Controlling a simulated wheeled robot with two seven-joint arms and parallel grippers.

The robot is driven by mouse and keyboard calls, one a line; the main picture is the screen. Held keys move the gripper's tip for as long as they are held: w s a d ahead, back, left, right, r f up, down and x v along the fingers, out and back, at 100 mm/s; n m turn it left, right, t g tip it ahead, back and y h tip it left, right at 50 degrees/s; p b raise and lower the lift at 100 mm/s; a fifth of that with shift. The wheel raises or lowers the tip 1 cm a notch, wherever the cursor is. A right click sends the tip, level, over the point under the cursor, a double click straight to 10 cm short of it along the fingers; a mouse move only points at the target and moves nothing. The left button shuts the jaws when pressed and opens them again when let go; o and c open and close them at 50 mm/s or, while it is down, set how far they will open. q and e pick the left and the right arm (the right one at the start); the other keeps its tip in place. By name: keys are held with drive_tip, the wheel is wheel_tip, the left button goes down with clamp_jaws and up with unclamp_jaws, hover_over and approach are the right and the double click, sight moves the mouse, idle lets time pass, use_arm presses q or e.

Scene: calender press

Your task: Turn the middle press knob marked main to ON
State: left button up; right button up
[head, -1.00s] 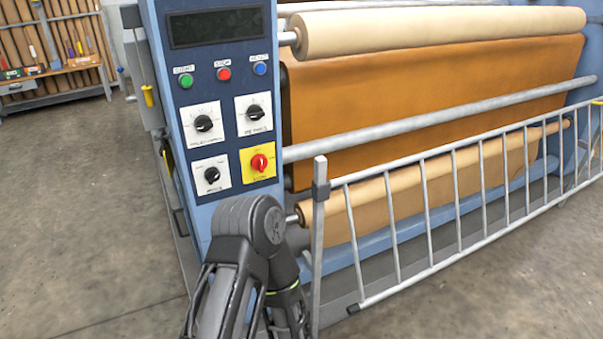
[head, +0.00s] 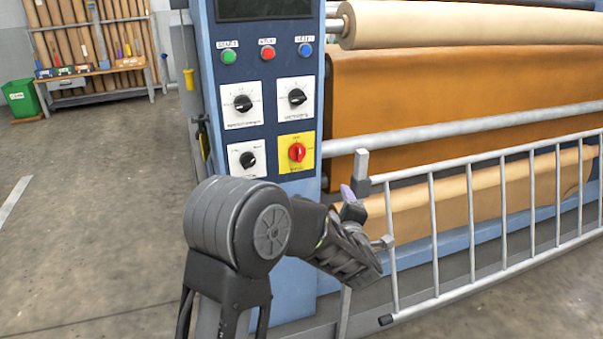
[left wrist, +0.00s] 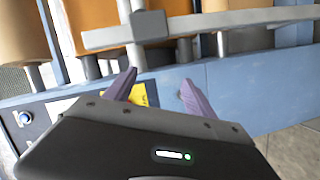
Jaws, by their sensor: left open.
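The blue press panel (head: 268,105) carries several knobs. A red knob (head: 297,152) sits on a yellow plate (head: 309,139) at the lower right. Black knobs on white plates are at upper left (head: 243,103), upper right (head: 297,97) and lower left (head: 248,159). The labels are too blurred to read, so I cannot tell which says main. My left gripper (head: 355,207) is open and empty, below and right of the red knob, apart from the panel. In the left wrist view its purple fingers (left wrist: 158,93) stand apart, with part of the yellow plate (left wrist: 139,94) behind them.
A grey rail gate (head: 470,232) stands close to the right of my left gripper, before the rollers (head: 460,25). Green, red and blue buttons (head: 267,53) sit above the knobs. Floor (head: 100,220) left of the press is clear.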

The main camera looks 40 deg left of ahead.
sight(300, 156)
use_arm(q)
drive_tip(key=s+a+r+n+g+y, duration=0.2)
drive_tip(key=a+r+n, duration=0.4)
drive_tip(key=r, duration=0.3)
drive_tip(key=s+n+y+b, duration=0.1)
drive_tip(key=y, duration=0.1)
drive_tip(key=shift+a+n+y, duration=0.15)
drive_tip(key=shift+n+y, duration=0.15)
use_arm(e)
wheel_tip(300, 156, down, 2)
use_arm(q)
drive_tip(key=shift+s+r, duration=0.1)
drive_tip(key=shift+p+x, duration=0.3)
drive_tip(key=shift+x, duration=3.6)
use_arm(e)
drive_tip(key=shift+r, duration=0.25)
use_arm(q)
drive_tip(key=shift+c, duration=0.3)
drive_tip(key=c, duration=1.3)
